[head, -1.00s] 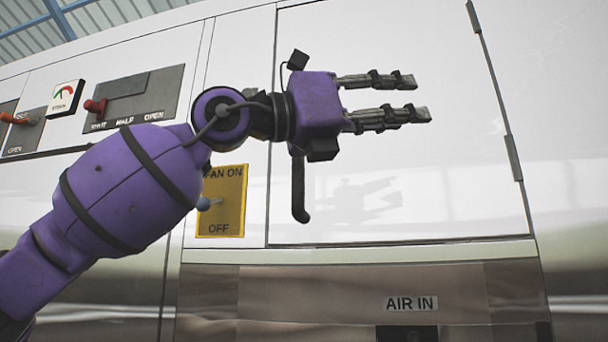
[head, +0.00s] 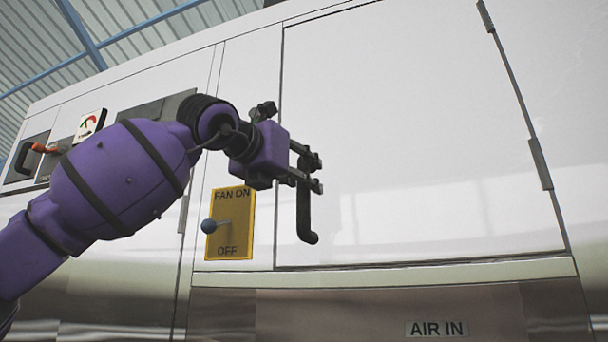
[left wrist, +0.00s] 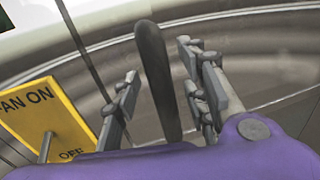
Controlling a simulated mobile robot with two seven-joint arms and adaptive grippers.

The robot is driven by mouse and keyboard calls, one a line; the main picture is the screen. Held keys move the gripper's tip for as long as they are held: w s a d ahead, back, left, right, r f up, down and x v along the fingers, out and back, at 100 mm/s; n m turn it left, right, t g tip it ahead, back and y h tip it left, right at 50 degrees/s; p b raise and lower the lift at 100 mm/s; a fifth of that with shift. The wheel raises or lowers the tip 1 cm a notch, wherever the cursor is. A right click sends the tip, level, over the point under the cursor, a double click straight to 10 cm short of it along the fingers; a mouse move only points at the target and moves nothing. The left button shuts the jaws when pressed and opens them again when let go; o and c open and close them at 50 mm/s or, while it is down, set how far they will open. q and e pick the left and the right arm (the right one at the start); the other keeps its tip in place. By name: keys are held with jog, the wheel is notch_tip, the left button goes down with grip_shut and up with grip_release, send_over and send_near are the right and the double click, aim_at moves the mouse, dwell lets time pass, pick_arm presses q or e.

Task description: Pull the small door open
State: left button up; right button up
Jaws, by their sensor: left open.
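The small door (head: 420,130) is a white panel in the machine's front, with hinges along its right edge. It looks shut and flush with the front. Its dark vertical handle (head: 305,215) stands near the left edge; its upper part is hidden behind my gripper. My left gripper (head: 316,173) is at the handle's upper part with its fingers pointing right. In the left wrist view the handle (left wrist: 152,62) shows between the two spread fingers, which are open and not closed on it. My right gripper is not in view.
A yellow fan switch plate (head: 230,240) with a blue-knobbed lever (head: 209,226) sits just below my left wrist. A gauge (head: 89,124) and a red-tipped lever (head: 42,148) are further left. An AIR IN label (head: 437,329) is below the door.

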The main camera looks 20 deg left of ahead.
pick_arm(q)
jog(key=shift+x, duration=0.75)
jog(key=shift+r, duration=0.1)
grip_shut()
jog(key=shift+w, duration=0.1)
